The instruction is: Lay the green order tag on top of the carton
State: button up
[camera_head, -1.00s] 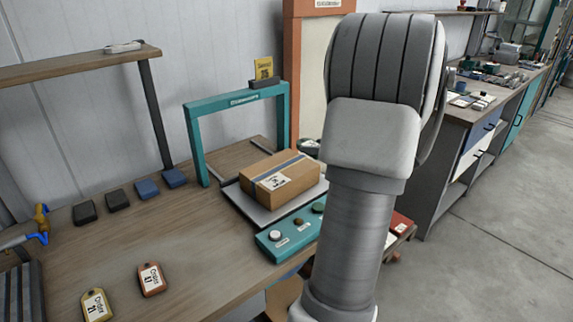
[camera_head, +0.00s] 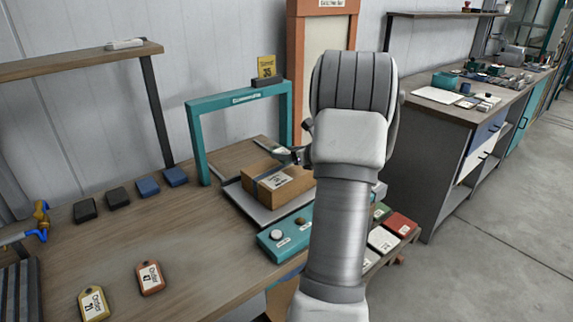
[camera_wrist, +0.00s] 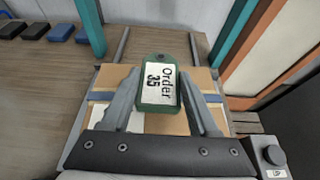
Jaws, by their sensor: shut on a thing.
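The brown cardboard carton (camera_head: 268,186) sits on the scale-like plate under the teal frame, with a white label and a blue band. The green order tag (camera_wrist: 145,107), reading "Order 35", shows in the wrist view between my fingertips, with the carton (camera_wrist: 185,122) behind and below it. My gripper (camera_wrist: 160,88) is shut on the tag. In the head view my gripper (camera_head: 294,156) is at the carton's upper back edge, and I cannot make out the tag there. Whether the tag touches the carton top is unclear.
A teal frame (camera_head: 196,140) arches over the plate (camera_head: 246,205). A teal button panel (camera_head: 287,240) lies in front. A yellow tag (camera_head: 93,304) and an orange tag (camera_head: 150,279) lie on the wooden table (camera_head: 190,235). A yellow card (camera_head: 266,66) reads 35.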

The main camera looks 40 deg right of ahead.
aim_at(287, 170)
jog(key=shift+f+b, duration=0.3)
jog(key=shift+f, duration=1.4)
jog(key=shift+f, duration=0.1)
jog(key=shift+f, duration=0.15)
jog(key=o, duration=1.3)
jog(key=shift+o, duration=0.2)
jog(key=shift+r, duration=0.3)
jog(key=p+v, duration=0.1)
jog(key=v, duration=1.1)
